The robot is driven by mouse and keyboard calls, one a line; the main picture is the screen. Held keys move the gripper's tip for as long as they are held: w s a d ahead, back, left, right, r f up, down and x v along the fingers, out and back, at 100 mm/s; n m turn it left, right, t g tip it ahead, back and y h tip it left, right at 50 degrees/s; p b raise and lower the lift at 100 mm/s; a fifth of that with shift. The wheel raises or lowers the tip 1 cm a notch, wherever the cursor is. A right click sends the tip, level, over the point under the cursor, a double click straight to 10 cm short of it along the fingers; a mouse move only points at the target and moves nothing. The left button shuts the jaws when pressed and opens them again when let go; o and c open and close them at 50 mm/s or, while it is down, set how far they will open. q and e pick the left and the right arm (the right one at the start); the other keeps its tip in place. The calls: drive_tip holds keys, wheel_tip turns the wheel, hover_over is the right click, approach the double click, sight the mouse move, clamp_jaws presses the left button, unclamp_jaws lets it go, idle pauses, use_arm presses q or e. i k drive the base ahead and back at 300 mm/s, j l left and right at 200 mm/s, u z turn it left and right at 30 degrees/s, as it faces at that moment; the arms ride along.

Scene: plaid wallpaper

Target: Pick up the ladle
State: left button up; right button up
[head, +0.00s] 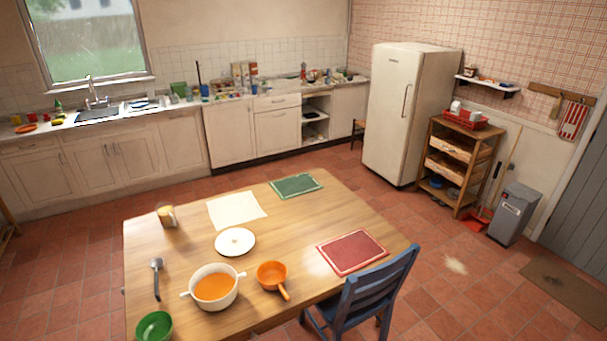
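The ladle (156,279) lies on the left part of the wooden table (186,258), with its metal bowl toward the back and its dark handle pointing to the front. It is just left of a white two-handled pot (231,299) of orange soup and behind a green bowl (154,327). Nothing covers the ladle. Neither of my grippers shows in the head view.
An orange pan (271,275), a white lid (235,242), a glass (167,215), a pale cloth (236,209), a green mat (295,185) and a red mat (351,252) are on the table. A blue chair (370,292) stands at its right front side. Open tiled floor lies around the table.

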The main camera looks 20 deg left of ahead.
sight(156, 264)
drive_tip(key=u, duration=2)
